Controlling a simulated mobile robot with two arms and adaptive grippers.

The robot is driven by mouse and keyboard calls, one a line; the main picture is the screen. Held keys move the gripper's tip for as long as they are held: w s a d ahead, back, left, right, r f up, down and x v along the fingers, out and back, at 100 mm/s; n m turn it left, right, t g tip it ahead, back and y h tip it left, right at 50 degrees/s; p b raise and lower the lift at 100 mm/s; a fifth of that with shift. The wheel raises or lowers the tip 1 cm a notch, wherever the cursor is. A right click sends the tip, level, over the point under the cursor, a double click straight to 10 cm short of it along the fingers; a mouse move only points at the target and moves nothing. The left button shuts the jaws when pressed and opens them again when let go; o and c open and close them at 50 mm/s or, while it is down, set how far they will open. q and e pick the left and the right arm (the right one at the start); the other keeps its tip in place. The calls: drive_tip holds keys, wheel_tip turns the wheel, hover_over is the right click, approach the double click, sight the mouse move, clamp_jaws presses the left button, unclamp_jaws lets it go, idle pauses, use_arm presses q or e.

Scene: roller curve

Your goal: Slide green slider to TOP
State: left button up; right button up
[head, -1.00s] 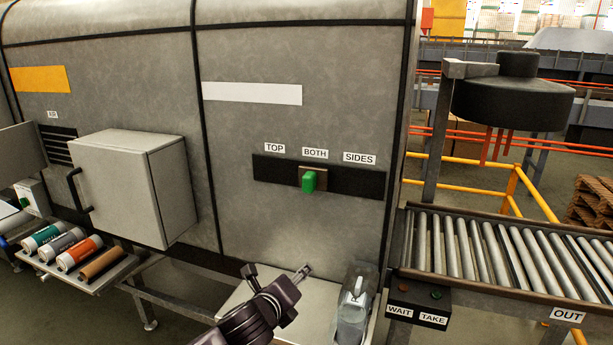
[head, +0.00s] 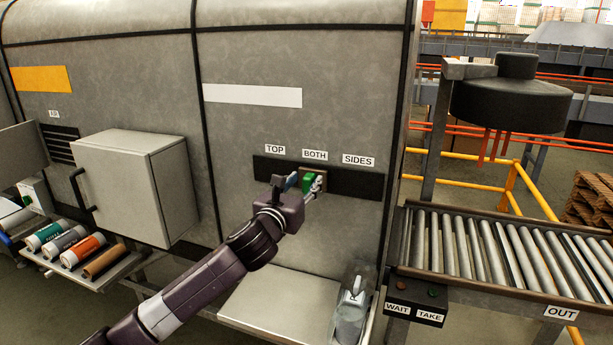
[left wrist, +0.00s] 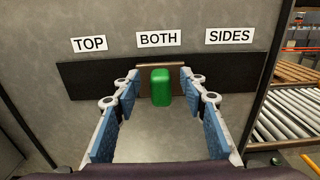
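The green slider (head: 308,184) sits under the BOTH label (head: 315,155) on the black track (head: 352,183) of the grey machine. The TOP label (head: 275,149) is to its left and the SIDES label (head: 358,161) to its right. My left gripper (head: 302,184) is at the slider. In the left wrist view its blue-padded fingers (left wrist: 160,100) are spread, one on each side of the green slider (left wrist: 161,87), with gaps between pads and slider. My right gripper is in neither view.
A grey cabinet box (head: 125,185) with a handle juts from the machine at left. A roller conveyor (head: 500,255) stands at right.

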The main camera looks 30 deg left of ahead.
use_arm(q)
drive_tip(key=shift+x, duration=0.95)
drive_tip(key=shift+c, duration=0.6)
clamp_jaws()
